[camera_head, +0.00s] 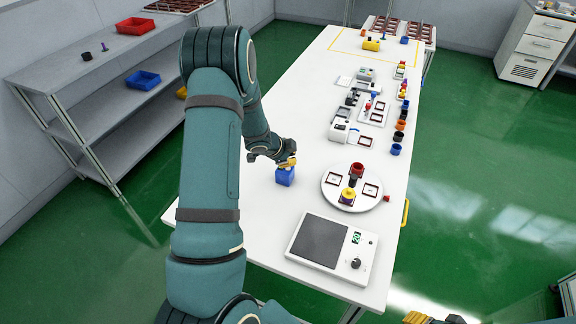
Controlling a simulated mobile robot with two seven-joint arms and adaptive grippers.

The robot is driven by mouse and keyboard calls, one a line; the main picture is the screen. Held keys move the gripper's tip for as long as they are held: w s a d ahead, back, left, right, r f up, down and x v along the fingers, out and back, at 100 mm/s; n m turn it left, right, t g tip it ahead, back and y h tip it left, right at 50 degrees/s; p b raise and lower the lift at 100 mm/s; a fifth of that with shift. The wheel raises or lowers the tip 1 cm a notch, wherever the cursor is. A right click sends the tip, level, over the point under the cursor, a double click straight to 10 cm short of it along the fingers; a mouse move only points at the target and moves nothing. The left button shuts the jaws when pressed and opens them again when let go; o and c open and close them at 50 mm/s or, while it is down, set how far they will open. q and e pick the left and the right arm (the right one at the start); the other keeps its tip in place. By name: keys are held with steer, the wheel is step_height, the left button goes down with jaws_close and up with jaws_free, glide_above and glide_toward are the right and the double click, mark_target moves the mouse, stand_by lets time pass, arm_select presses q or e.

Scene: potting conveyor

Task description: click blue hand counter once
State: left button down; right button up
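The blue hand counter (285,177) is a small blue block standing on the white table, left of the round white turntable. My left gripper (288,162) is right above it, with yellow fingertips close to or touching its top; I cannot tell which. The gripper hides the counter's top, and its fingers are too small here to tell whether they are apart. Part of what looks like my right gripper (432,319) shows at the bottom edge, mostly cut off, with dark and yellow parts.
A white scale (357,277) with a green display stands nearer. Small devices and a row of cups fill the table's right side farther back. The table's left side is mostly clear.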

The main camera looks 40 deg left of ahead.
arm_select(q)
steer(key=shift+r, duration=0.15)
step_height(320, 180, up, 5)
steer(key=p, duration=0.5)
stand_by(0.5)
stand_by(0.5)
